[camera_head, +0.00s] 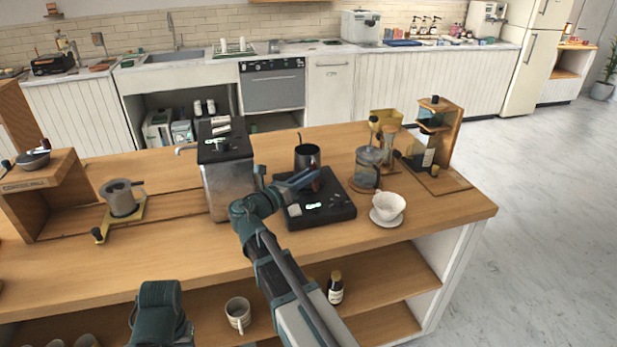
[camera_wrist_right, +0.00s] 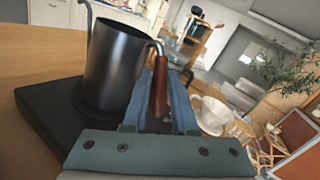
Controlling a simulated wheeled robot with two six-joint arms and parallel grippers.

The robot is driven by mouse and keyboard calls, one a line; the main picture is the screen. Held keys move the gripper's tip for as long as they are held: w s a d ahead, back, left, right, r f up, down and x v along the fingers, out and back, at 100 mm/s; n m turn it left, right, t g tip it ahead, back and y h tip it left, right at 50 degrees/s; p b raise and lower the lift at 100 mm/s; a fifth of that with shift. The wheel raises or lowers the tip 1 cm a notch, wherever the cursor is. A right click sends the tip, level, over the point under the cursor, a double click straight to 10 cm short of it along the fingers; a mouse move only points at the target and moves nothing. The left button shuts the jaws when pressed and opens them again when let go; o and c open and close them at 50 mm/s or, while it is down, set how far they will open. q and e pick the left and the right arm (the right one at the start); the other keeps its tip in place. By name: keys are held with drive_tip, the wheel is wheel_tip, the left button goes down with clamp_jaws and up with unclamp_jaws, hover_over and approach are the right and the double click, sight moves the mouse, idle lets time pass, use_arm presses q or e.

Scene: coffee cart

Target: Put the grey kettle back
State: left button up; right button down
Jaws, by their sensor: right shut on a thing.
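The grey kettle (camera_head: 307,158), dark with a thin spout and a brown handle, is at the far side of a black base (camera_head: 335,209). In the right wrist view the kettle (camera_wrist_right: 115,65) is upright over the black base (camera_wrist_right: 45,125); its bottom seems to be on the base, though I cannot tell for sure that it touches. My right gripper (camera_head: 303,181) is shut on the brown handle, which shows between its fingers (camera_wrist_right: 165,95) in the right wrist view.
A steel machine (camera_head: 228,180) stands left of the base. A glass press (camera_head: 369,166) and a white dripper cup (camera_head: 388,206) stand close on its right. A wooden-framed brewer (camera_head: 436,150) is further right. The wooden top is clear along the front.

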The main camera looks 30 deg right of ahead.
drive_tip(key=c, duration=0.7)
unclamp_jaws()
drive_tip(key=v, duration=1.2)
